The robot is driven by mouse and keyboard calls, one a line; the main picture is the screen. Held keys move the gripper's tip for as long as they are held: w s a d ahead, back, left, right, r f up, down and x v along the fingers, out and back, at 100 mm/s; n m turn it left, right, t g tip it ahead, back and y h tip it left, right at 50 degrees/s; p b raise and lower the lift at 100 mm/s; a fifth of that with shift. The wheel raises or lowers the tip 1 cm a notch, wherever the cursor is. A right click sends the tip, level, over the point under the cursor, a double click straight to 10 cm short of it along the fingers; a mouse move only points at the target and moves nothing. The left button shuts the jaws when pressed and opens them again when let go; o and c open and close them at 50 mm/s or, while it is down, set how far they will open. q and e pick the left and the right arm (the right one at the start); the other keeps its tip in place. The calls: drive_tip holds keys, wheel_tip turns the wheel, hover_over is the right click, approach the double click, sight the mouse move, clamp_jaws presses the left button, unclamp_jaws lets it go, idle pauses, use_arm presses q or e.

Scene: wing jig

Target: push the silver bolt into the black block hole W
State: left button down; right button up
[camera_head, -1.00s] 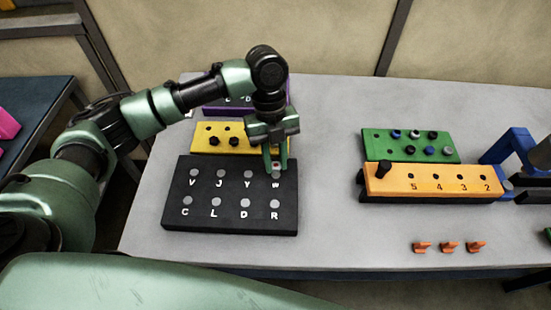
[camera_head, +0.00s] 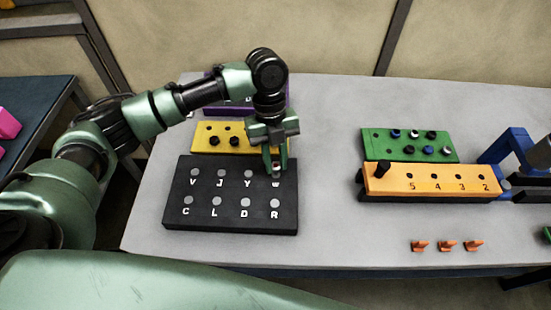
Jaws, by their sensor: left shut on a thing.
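The black block (camera_head: 230,220) lies on the grey table, with two rows of lettered holes, V, J, Y, W behind and C, L, D, R in front. Silver-grey round faces show at these holes. My left gripper (camera_head: 276,169) points down at hole W at the block's back right corner. Its green fingers are shut on the silver bolt (camera_head: 276,169), of which only a small light top shows between them. The fingers hide most of the bolt, so I cannot tell how deep it sits. My right gripper is not in view.
A yellow block (camera_head: 201,140) with black bolts and a purple block (camera_head: 218,110) stand behind the black block. A green block (camera_head: 377,145) and an orange block (camera_head: 436,171) are at right. Several small orange pieces (camera_head: 447,246) lie in front. The table's middle is clear.

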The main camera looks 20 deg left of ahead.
use_arm(q)
drive_tip(key=shift+f+b, duration=0.35)
drive_tip(key=shift+f, duration=0.7)
drive_tip(key=c, duration=1.1)
unclamp_jaws()
drive_tip(key=shift+c, duration=0.2)
drive_tip(key=s+d+p+v, duration=0.1)
drive_tip(key=p+v, duration=0.5)
drive_tip(key=v, duration=0.8)
drive_tip(key=shift+r, duration=0.45)
